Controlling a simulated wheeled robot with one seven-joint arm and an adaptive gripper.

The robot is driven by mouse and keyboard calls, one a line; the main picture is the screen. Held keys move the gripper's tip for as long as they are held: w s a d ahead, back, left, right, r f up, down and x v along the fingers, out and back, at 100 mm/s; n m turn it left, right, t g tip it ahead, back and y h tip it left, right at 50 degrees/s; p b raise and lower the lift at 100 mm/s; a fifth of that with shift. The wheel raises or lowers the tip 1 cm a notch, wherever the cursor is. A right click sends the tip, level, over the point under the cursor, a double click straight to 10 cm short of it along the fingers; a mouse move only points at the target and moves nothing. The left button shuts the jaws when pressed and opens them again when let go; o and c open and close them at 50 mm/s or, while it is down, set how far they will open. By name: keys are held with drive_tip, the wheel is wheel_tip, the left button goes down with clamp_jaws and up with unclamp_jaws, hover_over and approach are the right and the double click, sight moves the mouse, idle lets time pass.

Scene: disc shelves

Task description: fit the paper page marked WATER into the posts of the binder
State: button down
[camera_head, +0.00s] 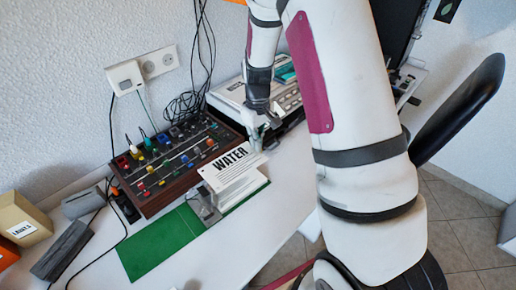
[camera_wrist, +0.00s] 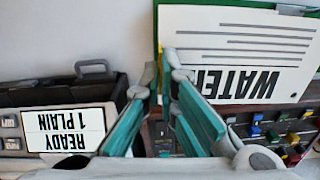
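The paper page marked WATER (camera_head: 228,168) is white with black lettering and shows upside down in the wrist view (camera_wrist: 240,45). My gripper (camera_head: 260,143) is at its right edge in the head view. In the wrist view the fingertips (camera_wrist: 164,68) are close together at the page's edge, and the page appears pinched between them. The page is over the open green binder (camera_head: 158,247), above its white stack of pages. The metal post mechanism (camera_head: 204,207) shows at the page's left end; the contact between page and posts cannot be made out.
A mixer panel with coloured knobs (camera_head: 170,160) stands behind the binder. A grey machine (camera_wrist: 50,95) labelled READY 1 PLAIN is nearby. Boxes (camera_head: 22,222) and a dark block stand at the left with cables. The table front (camera_head: 265,235) is clear.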

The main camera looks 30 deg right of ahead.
sight(257, 154)
drive_tip(key=shift+w+f, duration=0.1)
idle(0.4)
drive_tip(key=shift+f+b, duration=0.3)
drive_tip(key=shift+f, duration=0.15)
drive_tip(key=shift+f+b, duration=1.15)
drive_tip(key=shift+f, duration=1.2)
drive_tip(key=shift+f+b, duration=0.95)
drive_tip(key=shift+f, duration=1)
drive_tip(key=c, duration=1.7)
unclamp_jaws()
drive_tip(key=shift+r, duration=0.1)
wheel_tip(257, 154, up, 12)
drive_tip(key=shift+f, duration=0.1)
